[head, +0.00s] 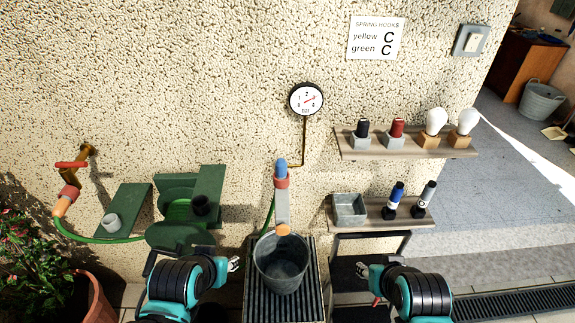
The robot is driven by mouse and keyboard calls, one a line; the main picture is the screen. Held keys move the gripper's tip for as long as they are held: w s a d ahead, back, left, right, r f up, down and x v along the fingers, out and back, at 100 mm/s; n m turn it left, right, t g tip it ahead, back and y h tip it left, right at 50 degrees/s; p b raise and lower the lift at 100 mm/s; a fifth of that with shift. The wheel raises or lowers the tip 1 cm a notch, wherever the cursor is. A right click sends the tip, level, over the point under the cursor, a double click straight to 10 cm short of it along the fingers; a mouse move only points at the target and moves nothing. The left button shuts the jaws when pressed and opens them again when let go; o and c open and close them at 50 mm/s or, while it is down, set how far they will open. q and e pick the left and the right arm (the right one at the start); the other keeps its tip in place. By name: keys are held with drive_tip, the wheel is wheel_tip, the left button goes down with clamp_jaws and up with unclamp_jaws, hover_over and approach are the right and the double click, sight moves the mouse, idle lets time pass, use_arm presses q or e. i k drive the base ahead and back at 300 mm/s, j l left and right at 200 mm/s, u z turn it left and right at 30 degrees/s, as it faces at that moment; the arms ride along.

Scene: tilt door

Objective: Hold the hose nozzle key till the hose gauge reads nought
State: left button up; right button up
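The hose gauge (306,99) is a round white dial with a black rim on the wall. Its red needle points to the upper right, away from 0, roughly toward 3. Below it the hose nozzle (282,183) stands against the wall, with a blue top, a red collar and a grey strip. An orange end (283,230) shows at the bucket's rim. I cannot tell which part is the key. My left gripper (234,264) is left of the bucket, open and empty. My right gripper (362,270) is right of it, open and empty. Neither touches the nozzle.
A grey bucket (281,273) stands on a ribbed stand (311,300) between my grippers. A green hose reel (180,228) and red-handled tap (72,165) are at left. Two shelves (410,151) with spools, bulbs, bottles and a tin are at right. A potted plant (93,302) is lower left.

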sight(283, 229)
drive_tip(key=i+l, duration=0.1)
drive_tip(key=l, duration=0.85)
drive_tip(key=i+l, duration=0.15)
drive_tip(key=l, duration=0.85)
drive_tip(key=u, duration=1.7)
drive_tip(key=i+l, duration=0.05)
drive_tip(key=l, duration=0.05)
